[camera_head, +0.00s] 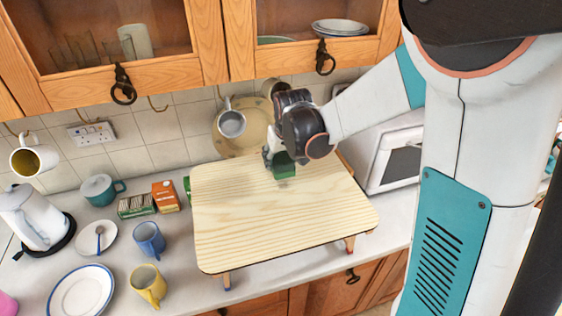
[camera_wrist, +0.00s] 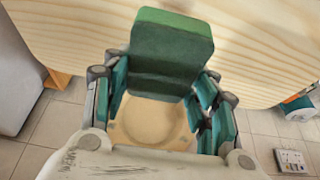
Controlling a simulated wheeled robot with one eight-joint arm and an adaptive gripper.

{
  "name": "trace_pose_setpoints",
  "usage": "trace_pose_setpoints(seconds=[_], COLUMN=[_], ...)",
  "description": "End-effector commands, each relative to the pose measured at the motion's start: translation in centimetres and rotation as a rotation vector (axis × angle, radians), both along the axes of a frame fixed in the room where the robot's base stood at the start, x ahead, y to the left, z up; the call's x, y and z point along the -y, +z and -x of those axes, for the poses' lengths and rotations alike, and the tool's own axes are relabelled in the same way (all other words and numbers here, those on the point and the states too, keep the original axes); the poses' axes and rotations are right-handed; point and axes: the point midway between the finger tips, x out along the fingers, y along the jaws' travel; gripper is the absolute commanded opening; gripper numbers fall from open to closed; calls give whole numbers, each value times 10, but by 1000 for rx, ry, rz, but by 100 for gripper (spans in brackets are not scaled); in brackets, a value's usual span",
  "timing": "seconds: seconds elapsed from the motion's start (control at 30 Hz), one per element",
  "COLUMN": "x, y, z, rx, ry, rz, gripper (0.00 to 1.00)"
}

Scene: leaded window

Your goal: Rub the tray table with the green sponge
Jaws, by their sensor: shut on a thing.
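The tray table (camera_head: 285,220) is a pale wooden board with rounded corners on short legs, standing on the counter. The green sponge (camera_head: 283,165) is at the board's back part, with a faint shadow under it. My gripper (camera_head: 273,158) is shut on the sponge from behind and above. In the wrist view the sponge (camera_wrist: 170,50) sits between the teal-padded fingers of my gripper (camera_wrist: 160,100), and the tray table's wood (camera_wrist: 265,45) fills the top. I cannot tell whether the sponge touches the board.
Left of the tray table are a blue mug (camera_head: 149,239), a yellow mug (camera_head: 148,285), plates (camera_head: 82,292), tea boxes (camera_head: 165,196) and a kettle (camera_head: 32,215). A white microwave (camera_head: 385,150) stands to the right. Mugs (camera_head: 231,123) hang behind, under wall cabinets (camera_head: 110,50).

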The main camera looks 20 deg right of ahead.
Motion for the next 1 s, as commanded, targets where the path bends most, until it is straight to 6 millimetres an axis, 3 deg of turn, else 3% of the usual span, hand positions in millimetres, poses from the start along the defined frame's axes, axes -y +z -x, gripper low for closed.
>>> trace_pose_setpoints(seconds=[0.4,1.0], x=[0,0], y=[35,34], z=[-7,-7], rx=[0,0], ry=[0,0], rz=[0,0], gripper=[34,34])
